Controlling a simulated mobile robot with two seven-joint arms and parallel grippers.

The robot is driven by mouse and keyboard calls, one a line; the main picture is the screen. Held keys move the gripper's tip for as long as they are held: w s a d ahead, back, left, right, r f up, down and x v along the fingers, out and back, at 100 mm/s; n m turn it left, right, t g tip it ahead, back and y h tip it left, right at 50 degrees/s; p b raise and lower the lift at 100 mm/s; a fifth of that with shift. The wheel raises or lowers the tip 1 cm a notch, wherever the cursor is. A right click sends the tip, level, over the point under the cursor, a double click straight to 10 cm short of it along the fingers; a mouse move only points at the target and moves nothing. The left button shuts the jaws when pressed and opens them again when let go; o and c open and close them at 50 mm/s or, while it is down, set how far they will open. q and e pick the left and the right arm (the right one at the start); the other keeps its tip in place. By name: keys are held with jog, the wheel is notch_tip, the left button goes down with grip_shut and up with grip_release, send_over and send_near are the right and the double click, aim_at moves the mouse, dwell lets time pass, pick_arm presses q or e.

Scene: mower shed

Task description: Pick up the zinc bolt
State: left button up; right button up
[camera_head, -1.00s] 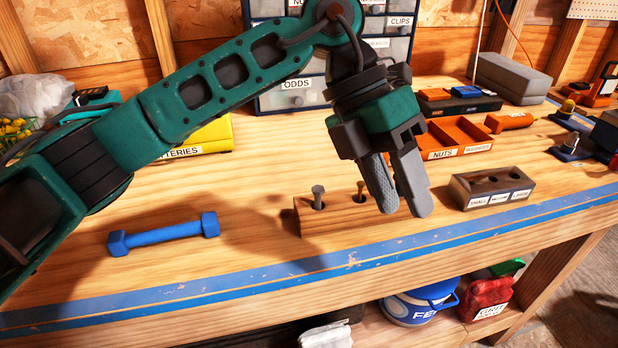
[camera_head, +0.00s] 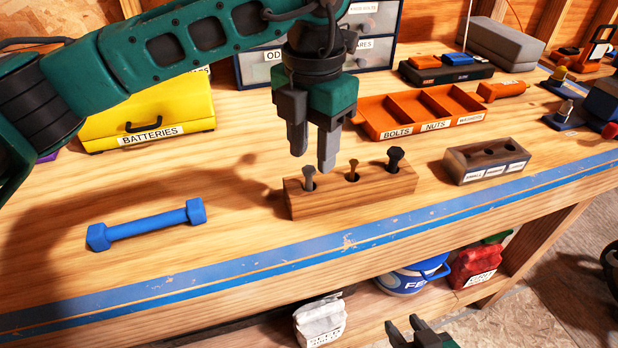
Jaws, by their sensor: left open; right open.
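A wooden block (camera_head: 350,196) stands near the front of the bench with three bolts upright in its holes. The grey bolt at its left end, which looks like the zinc bolt (camera_head: 309,180), has a pale shank and head. A brownish bolt (camera_head: 352,171) is in the middle and a black bolt (camera_head: 395,160) at the right. My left gripper (camera_head: 312,160) is open and empty, pointing down just above or behind the grey bolt. The height gap is hard to tell. My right gripper (camera_head: 407,328) is open at the bottom edge, low in front of the bench.
A grey labelled block with holes (camera_head: 487,162) stands right of the wooden block. Behind are an orange bolts-and-nuts tray (camera_head: 400,127) and a yellow batteries case (camera_head: 150,108). A blue dumbbell-shaped bar (camera_head: 146,225) lies at left. Blue tape (camera_head: 250,272) marks the front edge.

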aim_at(309, 169)
pick_arm(q)
jog(key=f, duration=0.4)
jog(key=shift+a+f, duration=0.25)
jog(key=shift+f, duration=0.1)
grip_shut()
